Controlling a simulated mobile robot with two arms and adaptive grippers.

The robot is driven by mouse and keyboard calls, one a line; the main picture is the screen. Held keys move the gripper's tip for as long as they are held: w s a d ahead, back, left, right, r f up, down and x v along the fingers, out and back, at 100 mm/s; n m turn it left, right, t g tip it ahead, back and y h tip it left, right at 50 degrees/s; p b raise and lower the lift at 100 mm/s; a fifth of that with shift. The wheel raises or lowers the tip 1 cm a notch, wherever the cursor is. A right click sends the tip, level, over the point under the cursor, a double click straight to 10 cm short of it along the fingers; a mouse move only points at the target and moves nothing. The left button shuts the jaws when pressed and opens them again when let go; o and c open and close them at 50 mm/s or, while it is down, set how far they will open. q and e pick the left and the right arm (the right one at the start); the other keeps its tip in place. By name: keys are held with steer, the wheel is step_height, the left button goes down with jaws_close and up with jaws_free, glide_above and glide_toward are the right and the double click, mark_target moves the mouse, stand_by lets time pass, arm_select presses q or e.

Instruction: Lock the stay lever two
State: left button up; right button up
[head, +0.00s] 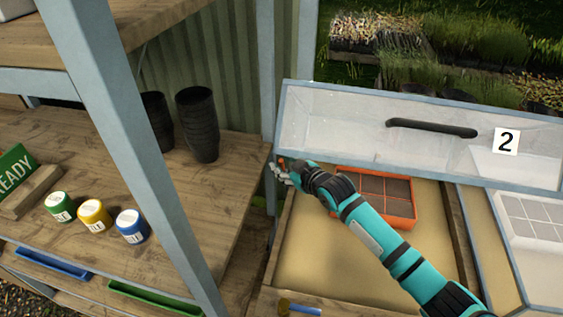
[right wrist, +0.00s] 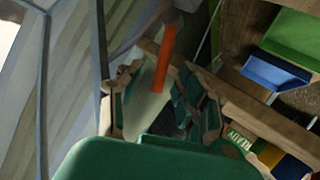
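The clear lid (head: 345,115) marked 2, with a black handle (head: 432,128), stands raised over a wooden cold-frame box. My right gripper (head: 282,172) is at the left side of this box, near the hinge-side post. An orange lever (right wrist: 164,58), which I take as the stay lever, shows in the right wrist view, running between the two spread fingers of my right gripper (right wrist: 155,88). The fingers look apart from it; contact cannot be told. In the head view only a small orange bit shows beside the gripper. My left gripper is out of view.
An orange divided tray (head: 345,178) lies in the box under my right forearm. A second frame (head: 480,225) adjoins at right. At left a shelf bench holds black pots (head: 198,125), green, yellow and blue jars (head: 94,215) and a green sign (head: 15,170). A grey post stands in front.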

steer(key=shift+x, duration=1)
jaws_close()
